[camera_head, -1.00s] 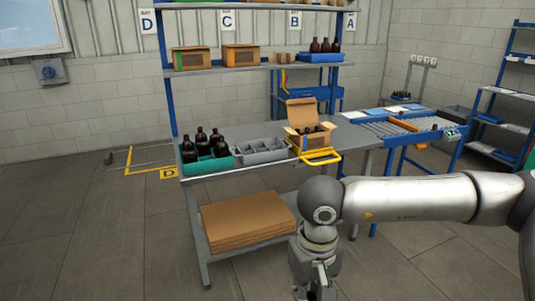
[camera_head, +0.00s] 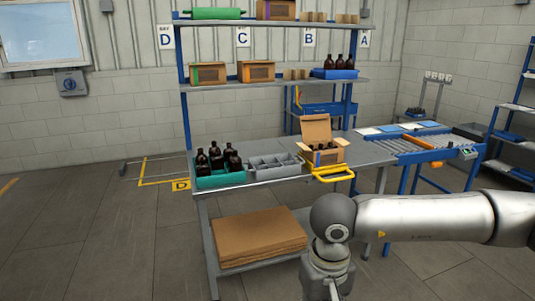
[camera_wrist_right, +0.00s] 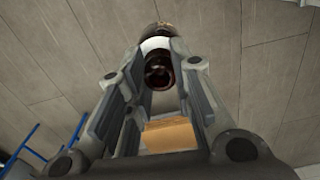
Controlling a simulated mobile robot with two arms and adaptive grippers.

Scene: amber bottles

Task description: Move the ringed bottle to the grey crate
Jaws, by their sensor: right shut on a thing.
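My right gripper (camera_wrist_right: 160,90) is shut on a dark amber bottle (camera_wrist_right: 158,66) with a white band, held between its fingers and seen nearly end-on in the right wrist view. In the head view the right arm is in front of the bench at lower right, with the gripper cut by the bottom edge; the bottle does not show there. The grey crate (camera_head: 276,173), divided into compartments, stands on the bench (camera_head: 370,152); its compartments look empty. A green crate (camera_head: 221,182) left of it holds several dark bottles (camera_head: 216,157). My left gripper is not in view.
An open cardboard box (camera_head: 322,156) with dark bottles and a yellow-handled tray (camera_head: 333,174) stand right of the grey crate. Flat cardboard (camera_head: 260,235) lies on the lower shelf. A blue bin (camera_head: 335,73) with bottles stands on the upper shelf. A roller conveyor (camera_head: 425,142) joins at right.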

